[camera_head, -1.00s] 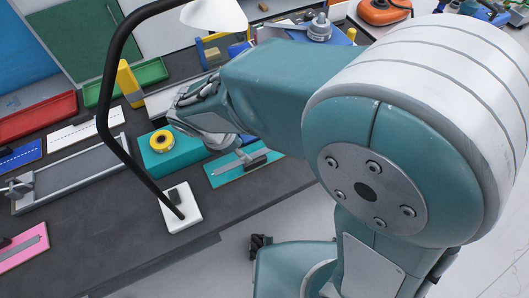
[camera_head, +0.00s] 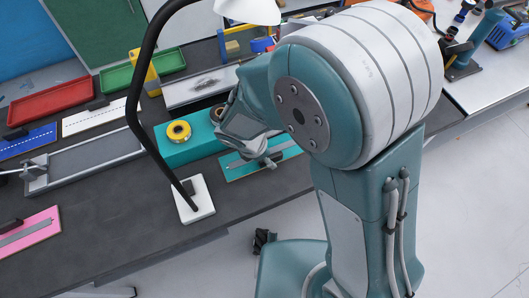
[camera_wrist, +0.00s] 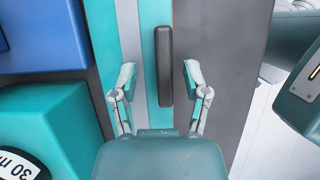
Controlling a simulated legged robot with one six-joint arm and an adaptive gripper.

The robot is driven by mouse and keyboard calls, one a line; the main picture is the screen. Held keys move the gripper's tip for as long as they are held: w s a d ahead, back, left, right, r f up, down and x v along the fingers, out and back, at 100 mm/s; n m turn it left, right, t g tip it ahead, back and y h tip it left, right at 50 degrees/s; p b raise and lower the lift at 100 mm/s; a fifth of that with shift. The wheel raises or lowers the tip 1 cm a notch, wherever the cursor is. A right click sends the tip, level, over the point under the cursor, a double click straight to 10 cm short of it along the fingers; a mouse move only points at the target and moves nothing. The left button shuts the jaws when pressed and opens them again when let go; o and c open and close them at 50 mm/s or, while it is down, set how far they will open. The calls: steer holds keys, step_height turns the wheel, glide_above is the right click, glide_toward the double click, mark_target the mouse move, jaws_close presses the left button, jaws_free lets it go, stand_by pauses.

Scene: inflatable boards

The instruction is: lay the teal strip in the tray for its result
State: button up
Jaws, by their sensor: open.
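The teal strip (camera_head: 237,172) lies on the dark bench, with a grey band along it and a dark raised grip; my gripper partly hides it in the head view. In the wrist view, the strip (camera_wrist: 103,45) runs up the picture and its dark grip (camera_wrist: 164,62) stands between my fingertips. My gripper (camera_wrist: 162,78) is open, with a gap on both sides of the grip and nothing held. In the head view, my gripper (camera_head: 264,156) is over the strip. A red tray (camera_head: 50,103) and a green tray (camera_head: 164,63) stand at the back left.
A lamp's black arm (camera_head: 134,90) rises from a white base (camera_head: 196,208) left of the strip. A teal block with a yellow roll (camera_head: 178,131) stands beside the strip. A grey channel fixture (camera_head: 95,160) and pink (camera_head: 28,232), blue (camera_head: 27,141) and white strips (camera_head: 88,121) lie further left.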

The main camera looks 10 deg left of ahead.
steer(key=shift+d, duration=0.15)
steer(key=c, duration=0.8)
steer(key=shift+d+r, duration=0.1)
steer(key=shift+d, duration=0.25)
jaws_close()
steer(key=shift+a, duration=0.1)
steer(key=shift+a, duration=0.1)
